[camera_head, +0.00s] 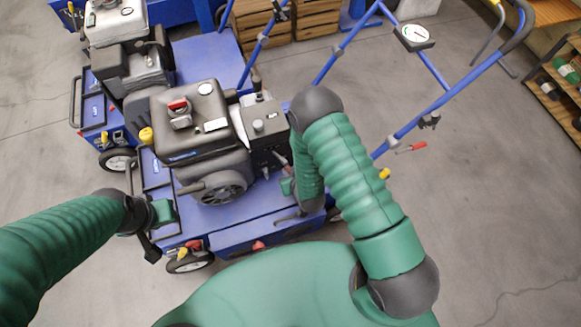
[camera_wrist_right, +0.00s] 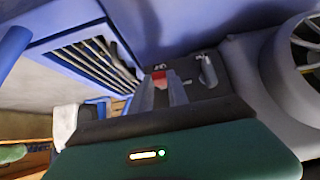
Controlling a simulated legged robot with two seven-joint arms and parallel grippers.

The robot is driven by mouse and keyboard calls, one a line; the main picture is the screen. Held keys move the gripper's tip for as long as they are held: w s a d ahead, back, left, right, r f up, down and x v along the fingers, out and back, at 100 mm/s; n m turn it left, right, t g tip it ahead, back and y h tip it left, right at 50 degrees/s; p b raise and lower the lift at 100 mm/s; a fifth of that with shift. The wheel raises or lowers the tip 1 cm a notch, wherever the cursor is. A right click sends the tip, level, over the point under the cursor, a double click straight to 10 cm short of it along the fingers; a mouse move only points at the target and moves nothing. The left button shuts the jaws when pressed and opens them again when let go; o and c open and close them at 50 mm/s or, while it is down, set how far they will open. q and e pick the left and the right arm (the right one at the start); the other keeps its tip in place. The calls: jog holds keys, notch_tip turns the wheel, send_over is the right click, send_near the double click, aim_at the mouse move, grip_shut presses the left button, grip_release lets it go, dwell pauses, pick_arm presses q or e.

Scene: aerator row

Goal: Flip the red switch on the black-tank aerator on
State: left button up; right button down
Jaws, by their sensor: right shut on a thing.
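The black-tank aerator, with its black fuel tank (camera_head: 195,125), stands on a blue deck left of centre in the head view. My right gripper (camera_head: 272,172) reaches the side of its engine, low beside the control box. In the right wrist view the red switch (camera_wrist_right: 159,76) shows at the tips of the gripper's two grey fingers (camera_wrist_right: 160,88), on a dark panel. The fingers are closed on the switch and partly cover it, so its exact position is unclear. My left gripper (camera_head: 150,235) is at the deck's left front corner; its jaw opening is not clear.
A second aerator with a white tank (camera_head: 115,22) stands behind at the left. In the wrist view a grey lever (camera_wrist_right: 208,70) sits right of the switch. Blue handlebars (camera_head: 440,95) extend to the right. Wooden crates (camera_head: 262,22) stand behind.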

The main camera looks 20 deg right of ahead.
pick_arm(q)
jog(key=shift+w+p+v, duration=0.2)
jog(key=shift+p+v, duration=0.5)
jog(key=shift+v, duration=0.25)
jog(key=shift+w+p+v, duration=0.25)
jog(key=shift+p+v, duration=0.45)
jog(key=shift+v, duration=0.25)
pick_arm(e)
jog(key=shift+w+r+g, duration=0.25)
jog(key=shift+r+g, duration=0.35)
jog(key=shift+g, duration=0.6)
pick_arm(q)
jog(key=shift+r, duration=0.15)
pick_arm(e)
jog(key=c, duration=1.3)
grip_release()
jog(key=shift+f, duration=0.1)
pick_arm(q)
jog(key=p+v, duration=0.2)
jog(key=w+p+v, duration=0.1)
jog(key=p+v, duration=0.2)
jog(key=shift+r, duration=0.25)
pick_arm(e)
jog(key=v, duration=1.6)
jog(key=shift+s+r, duration=0.2)
jog(key=shift+r, duration=0.15)
